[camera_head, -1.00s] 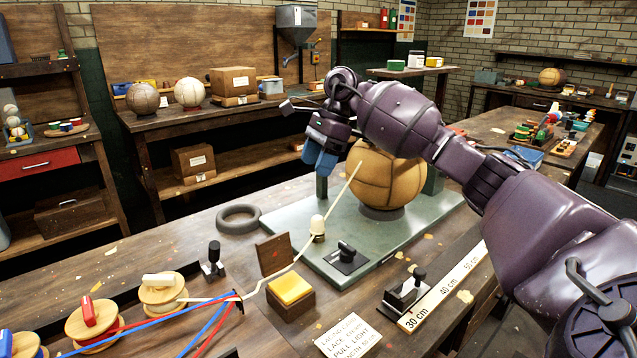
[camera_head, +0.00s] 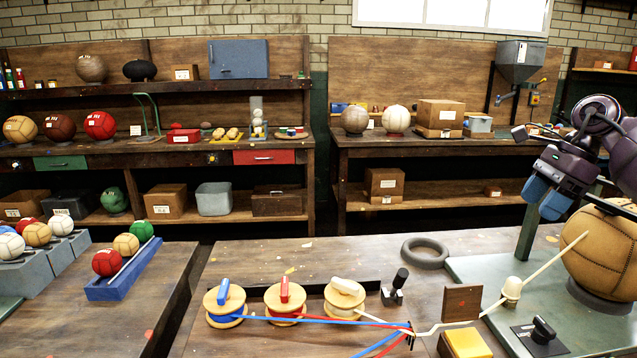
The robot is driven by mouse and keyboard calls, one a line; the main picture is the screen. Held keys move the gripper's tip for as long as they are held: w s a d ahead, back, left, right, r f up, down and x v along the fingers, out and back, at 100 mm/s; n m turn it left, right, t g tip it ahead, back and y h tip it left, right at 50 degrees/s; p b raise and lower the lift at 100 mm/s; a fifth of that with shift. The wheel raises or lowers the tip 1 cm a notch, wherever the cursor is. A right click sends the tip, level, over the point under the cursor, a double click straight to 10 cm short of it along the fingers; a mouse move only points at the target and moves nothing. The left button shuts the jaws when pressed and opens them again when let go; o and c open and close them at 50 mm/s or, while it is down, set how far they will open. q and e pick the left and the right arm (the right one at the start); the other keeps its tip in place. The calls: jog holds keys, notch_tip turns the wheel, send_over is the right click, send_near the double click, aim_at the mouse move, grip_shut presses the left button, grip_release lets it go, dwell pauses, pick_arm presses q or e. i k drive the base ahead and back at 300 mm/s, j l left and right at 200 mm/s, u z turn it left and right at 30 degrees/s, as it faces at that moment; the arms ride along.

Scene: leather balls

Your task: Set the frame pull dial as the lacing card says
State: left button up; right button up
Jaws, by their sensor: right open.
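A black knob (camera_head: 543,330) on a dark plate, which looks like the pull dial, sits on the green frame base (camera_head: 480,268) at the lower right. Its markings are too small to read. The tan leather ball (camera_head: 600,250) rests on a dark ring on this base, cut by the right edge. My right gripper (camera_head: 546,198) is open and empty, with blue fingertips pointing down, above and left of the ball and well above the knob. The lacing card is out of view. My left gripper is not in view.
Blue, red and white lace spools (camera_head: 285,300) stand on the bench, their laces running right to a guide (camera_head: 410,333). A black-handled tool (camera_head: 395,288), a grey ring (camera_head: 425,252), a brown block (camera_head: 461,303) and a yellow pad (camera_head: 467,343) are nearby. The bench's back left is clear.

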aim_at(543, 333)
jog(key=k, duration=0.95)
